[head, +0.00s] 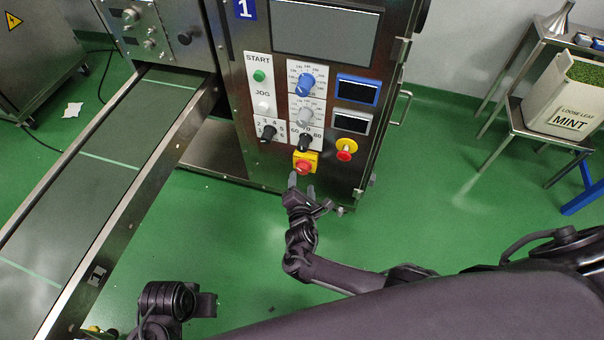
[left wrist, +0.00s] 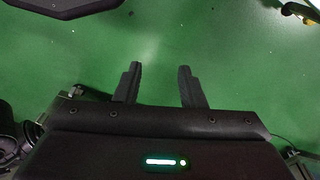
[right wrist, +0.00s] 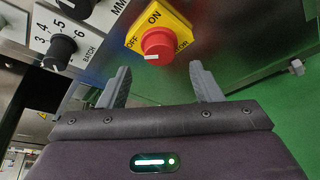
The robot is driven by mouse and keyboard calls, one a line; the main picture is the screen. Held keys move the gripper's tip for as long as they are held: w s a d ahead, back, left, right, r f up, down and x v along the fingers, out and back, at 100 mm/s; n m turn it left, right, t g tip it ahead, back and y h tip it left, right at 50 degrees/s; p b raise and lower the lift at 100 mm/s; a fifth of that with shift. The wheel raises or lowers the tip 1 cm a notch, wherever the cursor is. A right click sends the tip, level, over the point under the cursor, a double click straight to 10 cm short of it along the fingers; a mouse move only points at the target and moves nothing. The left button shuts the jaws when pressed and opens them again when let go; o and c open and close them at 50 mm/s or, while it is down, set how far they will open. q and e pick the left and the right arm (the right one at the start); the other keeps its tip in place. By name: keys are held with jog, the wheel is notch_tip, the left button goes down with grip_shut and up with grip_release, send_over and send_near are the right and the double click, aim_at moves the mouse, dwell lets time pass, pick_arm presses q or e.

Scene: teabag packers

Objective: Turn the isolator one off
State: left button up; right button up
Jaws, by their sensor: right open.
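The isolator is a red rotary knob (head: 304,168) on a yellow plate (head: 313,157), low on the front panel of machine 1. In the right wrist view the red knob (right wrist: 157,45) sits on its yellow plate (right wrist: 178,22) with ON and OFF lettering; a white mark shows on the knob's lower left. My right gripper (head: 301,184) is open just below the knob, and its fingers (right wrist: 160,85) are apart with the knob ahead of and between them, not visibly touching. My left gripper (left wrist: 159,82) is open and empty above the green floor.
A red emergency button (head: 346,149) on a yellow ring is right of the isolator. A conveyor (head: 110,150) runs along the left. A mint box (head: 565,100) stands on a shelf at right.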

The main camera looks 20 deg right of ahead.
pick_arm(q)
jog(key=shift+w+a+f, duration=0.1)
jog(key=shift+f, duration=1.35)
pick_arm(e)
jog(key=shift+v, duration=1)
